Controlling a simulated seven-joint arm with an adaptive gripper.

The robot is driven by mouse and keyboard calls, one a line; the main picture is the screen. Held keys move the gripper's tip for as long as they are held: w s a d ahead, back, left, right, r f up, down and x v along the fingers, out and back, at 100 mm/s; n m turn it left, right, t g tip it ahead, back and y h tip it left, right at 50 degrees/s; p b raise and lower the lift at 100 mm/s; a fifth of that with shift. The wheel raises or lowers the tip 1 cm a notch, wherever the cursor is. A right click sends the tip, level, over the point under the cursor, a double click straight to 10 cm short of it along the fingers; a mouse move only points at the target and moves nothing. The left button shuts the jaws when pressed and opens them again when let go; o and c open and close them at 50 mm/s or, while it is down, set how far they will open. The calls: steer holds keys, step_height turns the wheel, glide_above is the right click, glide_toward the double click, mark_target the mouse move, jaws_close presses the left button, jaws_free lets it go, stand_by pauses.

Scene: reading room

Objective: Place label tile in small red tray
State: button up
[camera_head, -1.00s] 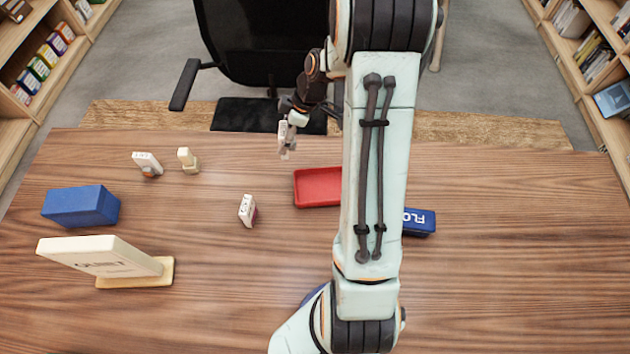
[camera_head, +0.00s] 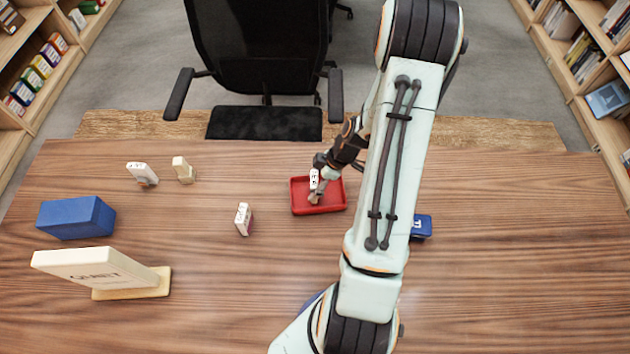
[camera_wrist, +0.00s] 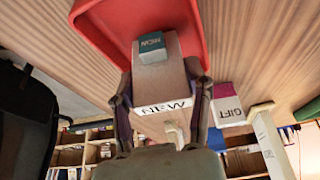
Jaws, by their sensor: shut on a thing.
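The small red tray (camera_head: 335,201) lies on the table left of my arm; its red wall also fills the top of the wrist view (camera_wrist: 190,22). My gripper (camera_head: 315,192) is over the tray, shut on a pale label tile (camera_head: 315,179). In the wrist view the tile (camera_wrist: 163,82) sits between both fingers of my gripper (camera_wrist: 164,88), with a teal end reading "NEW" towards the tray and black letters on its near end. Whether the tile touches the tray floor, I cannot tell.
A white tile with a maroon side (camera_head: 243,219) stands left of the tray. Two small pale blocks (camera_head: 143,173) (camera_head: 184,169), a blue box (camera_head: 75,218) and a "QUIET" sign (camera_head: 100,268) are further left. A blue lettered box (camera_head: 421,227) is right of my arm.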

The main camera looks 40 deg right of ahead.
steer(key=shift+f, duration=0.1)
steer(key=o, duration=1.2)
steer(key=shift+c, duration=0.2)
steer(key=v, duration=1.2)
steer(key=a+r+m+g, duration=0.2)
steer(key=a+r, duration=0.4)
steer(key=a, duration=0.6)
steer(key=s+a+r+m+h, duration=0.1)
steer(key=s+a+r+m, duration=0.1)
steer(key=s+a+m, duration=0.1)
steer(key=s+a+r+m+g+h, duration=0.1)
steer(key=s+a+r+m, duration=0.1)
steer(key=s+a, duration=0.4)
steer(key=shift+a+m, duration=0.4)
steer(key=shift+a, duration=0.2)
steer(key=shift+s, duration=0.1)
